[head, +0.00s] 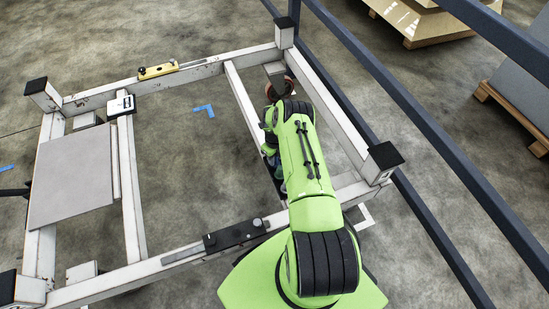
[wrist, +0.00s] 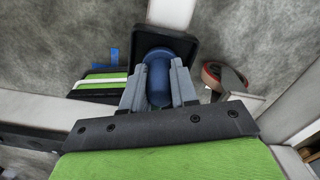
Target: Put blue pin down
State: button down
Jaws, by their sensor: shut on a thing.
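The blue pin (wrist: 159,82) shows in the wrist view, upright between the two grey fingers of my gripper (wrist: 159,90). The fingers are shut on it. Behind the pin is a black square piece (wrist: 185,46) that looks like a cap or shallow holder; I cannot tell whether the pin touches it. In the head view my green arm reaches over the right part of the white trolley frame (head: 132,188), and the arm hides the pin and the fingertips.
A yellow tool (head: 158,71) lies on the far rail and a black bar (head: 234,235) on the near rail. A grey panel (head: 72,176) covers the frame's left part. A caster wheel (wrist: 211,75) is right of the gripper. Dark blue railings (head: 420,120) run along the right.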

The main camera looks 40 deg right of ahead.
jog(key=c, duration=0.9)
grip_release()
jog(key=shift+f, duration=0.1)
jog(key=w+a+r+n+t+h+p, duration=0.1)
jog(key=a+r+n+p, duration=0.3)
jog(key=r, duration=1.2)
jog(key=w+a+r+n, duration=0.15)
jog(key=r+n, duration=0.35)
jog(key=r, duration=1.1)
jog(key=s+a+r+n+t, duration=0.1)
jog(key=s+a+r+n, duration=0.25)
jog(key=r, duration=0.35)
jog(key=s+a+r+n+t, duration=0.1)
jog(key=s+a+r+n, duration=0.2)
jog(key=r+n, duration=0.3)
jog(key=s+a+r+n+t, duration=0.1)
jog(key=s+a+r+n, duration=0.2)
jog(key=s+n, duration=0.2)
jog(key=s+a+r+n, duration=0.3)
jog(key=s+n, duration=0.2)
jog(key=s, duration=0.5)
jog(key=s+a+r+n+t+y, duration=0.1)
jog(key=s+a+r+n, duration=0.2)
jog(key=s+n, duration=0.3)
jog(key=shift+s+a+t, duration=0.15)
jog(key=shift+s+a, duration=0.05)
jog(key=shift+s, duration=0.3)
jog(key=shift+s+a+t, duration=0.15)
jog(key=shift+s+a, duration=0.05)
jog(key=shift+s, duration=0.3)
